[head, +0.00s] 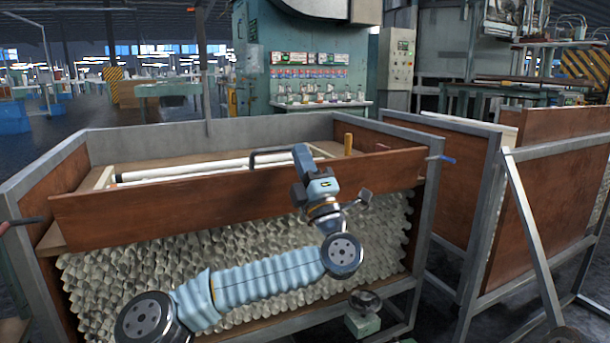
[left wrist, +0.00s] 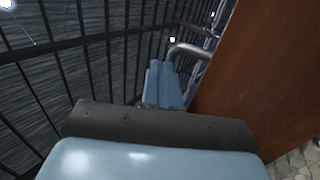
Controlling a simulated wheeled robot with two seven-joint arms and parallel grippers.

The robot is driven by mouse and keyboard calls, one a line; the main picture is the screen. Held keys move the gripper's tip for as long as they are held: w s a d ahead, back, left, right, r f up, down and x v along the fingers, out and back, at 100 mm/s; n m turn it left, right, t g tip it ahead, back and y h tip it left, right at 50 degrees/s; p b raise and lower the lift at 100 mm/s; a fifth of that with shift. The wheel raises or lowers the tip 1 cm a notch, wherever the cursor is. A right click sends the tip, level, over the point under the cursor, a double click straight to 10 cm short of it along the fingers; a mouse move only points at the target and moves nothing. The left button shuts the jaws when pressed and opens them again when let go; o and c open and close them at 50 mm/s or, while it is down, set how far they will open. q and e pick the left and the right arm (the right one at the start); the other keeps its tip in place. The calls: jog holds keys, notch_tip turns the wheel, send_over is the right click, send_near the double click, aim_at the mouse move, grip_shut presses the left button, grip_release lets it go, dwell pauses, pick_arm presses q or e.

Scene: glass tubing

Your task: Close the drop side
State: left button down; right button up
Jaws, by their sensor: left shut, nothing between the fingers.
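The drop side (head: 150,203) is a long brown wooden panel across the upper front of a grey-framed crate (head: 225,130). Below it the front shows packed ends of glass tubing (head: 130,275). A dark bent handle (head: 268,154) shows at the panel's top edge. My left gripper (head: 303,158) is shut and empty, upright in front of the panel near this handle. In the left wrist view, its light blue fingers (left wrist: 165,85) are together beside the brown panel (left wrist: 258,75), with the metal handle (left wrist: 190,48) just beyond; I cannot tell if they touch. My right gripper is out of view.
A blue-tipped lever (head: 442,158) is on the right post, and a dark, red-ended bar (head: 28,221) at the left post. White tubes (head: 180,172) lie inside the crate. A wooden peg (head: 348,143) stands at the back. Another framed crate (head: 545,190) stands close on the right.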

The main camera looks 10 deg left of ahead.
pick_arm(q)
jog(key=shift+w+a+r, duration=0.3)
jog(key=shift+w+a, duration=0.3)
jog(key=shift+w, duration=0.3)
jog(key=shift+w+a+r, duration=0.3)
jog(key=shift+w+a, duration=0.3)
jog(key=shift+w, duration=0.3)
